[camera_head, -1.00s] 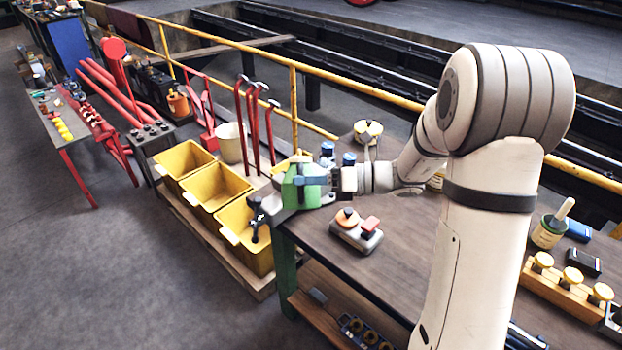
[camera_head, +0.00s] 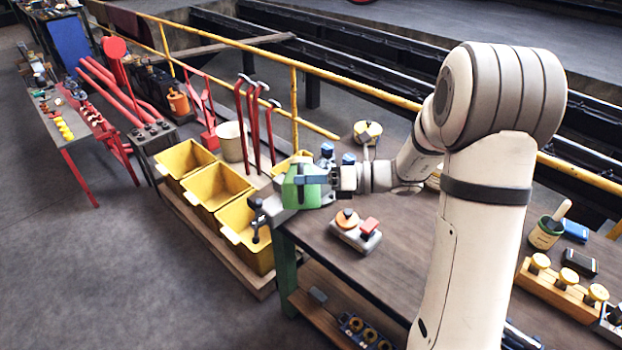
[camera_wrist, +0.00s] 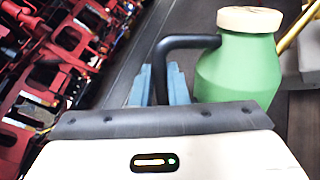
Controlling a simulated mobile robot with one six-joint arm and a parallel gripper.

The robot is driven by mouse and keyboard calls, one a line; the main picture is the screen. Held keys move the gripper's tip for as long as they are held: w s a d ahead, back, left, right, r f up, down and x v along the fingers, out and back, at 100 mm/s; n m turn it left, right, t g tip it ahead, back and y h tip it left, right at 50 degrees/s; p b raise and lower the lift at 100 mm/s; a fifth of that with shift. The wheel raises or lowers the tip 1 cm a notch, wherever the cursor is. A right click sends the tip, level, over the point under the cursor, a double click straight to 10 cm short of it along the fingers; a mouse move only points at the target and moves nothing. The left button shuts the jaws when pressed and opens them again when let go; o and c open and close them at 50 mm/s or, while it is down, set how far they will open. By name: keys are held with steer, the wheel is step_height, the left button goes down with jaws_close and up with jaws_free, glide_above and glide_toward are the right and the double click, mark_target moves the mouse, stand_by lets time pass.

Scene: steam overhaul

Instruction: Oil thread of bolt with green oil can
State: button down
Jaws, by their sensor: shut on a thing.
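The green oil can (camera_head: 301,193) is at the far left corner of the workbench, in front of the vise (camera_head: 278,212). In the wrist view, the can (camera_wrist: 238,72) has a cream lid, a black handle and a brass spout pointing off to the right. My gripper (camera_wrist: 158,88) is shut on the black handle with its blue fingers; it also shows in the head view (camera_head: 318,180). The spout tip is outside the wrist view. I cannot make out the bolt or its thread; the can and gripper cover much of the vise area.
A device with orange and red knobs (camera_head: 354,231) stands on the bench near my gripper. Yellow bins (camera_head: 247,228) stand left of the bench. A yellow railing (camera_head: 400,100) runs behind. A wooden block with yellow-topped pieces (camera_head: 560,292) lies at the right.

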mark_target(309, 199)
steer(key=shift+s+f+n+b, duration=0.25)
steer(key=shift+f+b, duration=0.2)
steer(key=shift+b, duration=0.2)
steer(key=shift+s+f+n+b, duration=0.15)
steer(key=shift+f+n+b, duration=0.2)
steer(key=shift+b, duration=0.3)
steer(key=shift+f, duration=0.1)
steer(key=shift+s+f+b, duration=0.2)
steer(key=shift+f+b, duration=0.5)
steer(key=shift+b, duration=0.2)
steer(key=shift+s+f+n+t+b, duration=0.15)
steer(key=shift+f+n+t+b, duration=0.15)
steer(key=shift+f+n+b, duration=0.45)
steer(key=shift+r+y, duration=0.15)
steer(key=shift+y, duration=0.15)
